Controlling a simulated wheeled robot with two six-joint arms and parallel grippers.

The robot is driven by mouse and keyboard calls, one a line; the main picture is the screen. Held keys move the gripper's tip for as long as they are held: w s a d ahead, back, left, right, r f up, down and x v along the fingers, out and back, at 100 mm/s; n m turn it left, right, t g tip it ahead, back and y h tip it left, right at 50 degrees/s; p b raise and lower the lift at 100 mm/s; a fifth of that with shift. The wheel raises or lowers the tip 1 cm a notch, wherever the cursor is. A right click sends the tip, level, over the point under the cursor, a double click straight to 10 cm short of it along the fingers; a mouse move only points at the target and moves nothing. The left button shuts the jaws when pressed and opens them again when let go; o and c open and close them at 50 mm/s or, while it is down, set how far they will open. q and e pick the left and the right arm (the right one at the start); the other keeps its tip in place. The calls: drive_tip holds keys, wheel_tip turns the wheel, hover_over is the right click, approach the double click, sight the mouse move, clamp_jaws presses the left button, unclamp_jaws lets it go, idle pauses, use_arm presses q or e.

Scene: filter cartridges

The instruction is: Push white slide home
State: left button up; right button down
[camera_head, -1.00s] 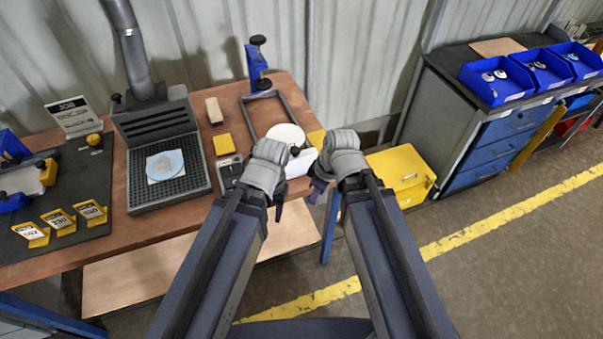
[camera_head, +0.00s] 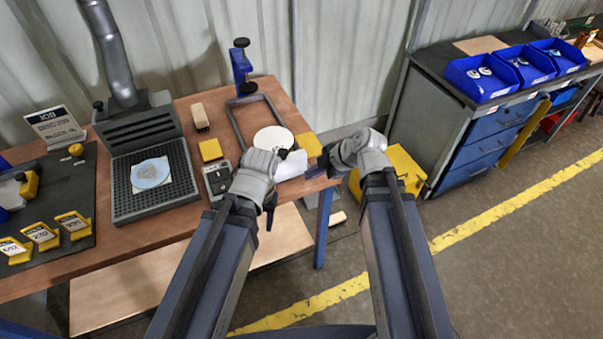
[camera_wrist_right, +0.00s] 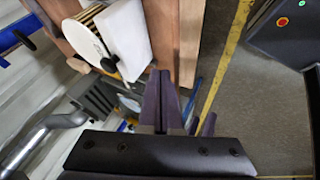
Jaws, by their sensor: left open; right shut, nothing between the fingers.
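The white slide (camera_head: 291,165) is a plain white block at the right end of the workbench, beside a round white disc (camera_head: 273,138). In the right wrist view the slide (camera_wrist_right: 128,38) stands against the disc, whose edge looks layered. My left gripper (camera_head: 270,203) is open at the slide's left end; its fingers are mostly hidden behind the hand. My right gripper (camera_head: 318,172) is shut and empty, just right of the slide. In the right wrist view its fingers (camera_wrist_right: 160,88) are together, close to the slide's end; I cannot tell whether they touch it.
A grey frame with a blue clamp (camera_head: 241,66) stands behind the disc. A small grey box (camera_head: 218,178) and a yellow block (camera_head: 210,150) lie to its left. A yellow bin (camera_head: 408,165) stands right of the bench (camera_head: 190,215). The floor in front is open.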

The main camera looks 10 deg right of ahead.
drive_tip(key=w+a+f+b, duration=0.1)
drive_tip(key=w+f+b, duration=0.1)
drive_tip(key=w+a+f+b, duration=0.2)
drive_tip(key=f, duration=0.1)
drive_tip(key=w+a+f+b, duration=0.2)
drive_tip(key=shift+a+f, duration=0.15)
drive_tip(key=shift+a, duration=0.1)
drive_tip(key=shift+w+a, duration=0.15)
drive_tip(key=shift+w, duration=0.25)
drive_tip(key=w+a, duration=0.2)
drive_tip(key=w, duration=0.6)
drive_tip(key=w+a, duration=0.3)
drive_tip(key=w, duration=0.5)
drive_tip(key=w+a, duration=0.3)
drive_tip(key=w, duration=0.6)
drive_tip(key=shift+a, duration=0.1)
drive_tip(key=shift+w, duration=0.3)
drive_tip(key=shift+a, duration=0.1)
